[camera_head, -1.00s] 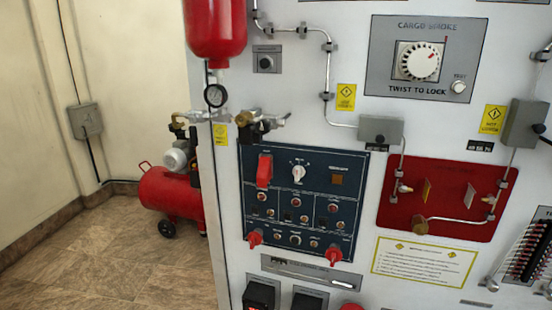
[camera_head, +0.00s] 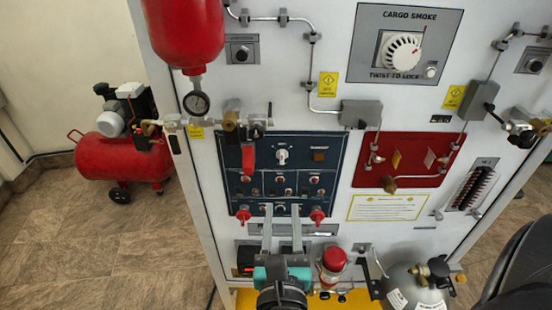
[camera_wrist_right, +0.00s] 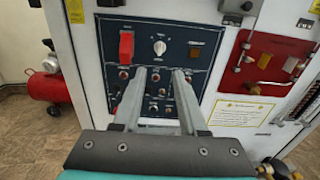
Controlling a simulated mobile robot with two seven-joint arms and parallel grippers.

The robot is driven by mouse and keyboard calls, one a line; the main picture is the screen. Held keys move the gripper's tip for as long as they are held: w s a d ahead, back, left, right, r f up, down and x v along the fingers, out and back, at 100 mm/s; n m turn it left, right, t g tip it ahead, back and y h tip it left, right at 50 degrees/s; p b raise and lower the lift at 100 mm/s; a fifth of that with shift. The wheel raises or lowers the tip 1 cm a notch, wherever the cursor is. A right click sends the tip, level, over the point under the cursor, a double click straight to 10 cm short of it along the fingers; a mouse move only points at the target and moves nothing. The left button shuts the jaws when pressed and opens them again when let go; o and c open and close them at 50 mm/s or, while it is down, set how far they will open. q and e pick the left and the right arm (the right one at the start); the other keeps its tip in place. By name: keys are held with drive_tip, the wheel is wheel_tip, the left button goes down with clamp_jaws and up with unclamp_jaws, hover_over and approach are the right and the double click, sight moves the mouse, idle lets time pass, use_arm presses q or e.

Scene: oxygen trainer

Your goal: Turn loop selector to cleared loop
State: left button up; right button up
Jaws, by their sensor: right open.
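The dark blue panel (camera_head: 230,200) on the white trainer wall carries a small white rotary knob (camera_head: 281,157) in its upper middle, which looks like the loop selector. Its lettering is too small to read. The knob also shows in the right wrist view (camera_wrist_right: 160,47), uncovered and apart from my fingers. My right gripper (camera_head: 281,209) is open and empty, its two grey fingers pointing at the lower part of the panel, below the knob. In the right wrist view the fingertips (camera_wrist_right: 160,74) stand apart below the knob. My left gripper is out of view.
A red guarded lever (camera_wrist_right: 127,46) sits left of the knob. Two red knobs (camera_head: 243,214) (camera_head: 317,215) flank the panel's bottom. A brass valve with fittings (camera_head: 231,121) juts out above the panel. A larger CARGO SMOKE dial (camera_head: 402,50) is higher right. A grey cylinder (camera_head: 412,285) stands lower right.

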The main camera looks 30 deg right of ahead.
sight(282, 160)
drive_tip(key=p+x, duration=0.1)
drive_tip(key=x, duration=1.2)
drive_tip(key=shift+w+d+p, duration=0.1)
drive_tip(key=shift+w+p, duration=0.1)
drive_tip(key=shift+p, duration=0.1)
drive_tip(key=shift+w+d, duration=0.25)
drive_tip(key=shift+w, duration=0.2)
clamp_jaws()
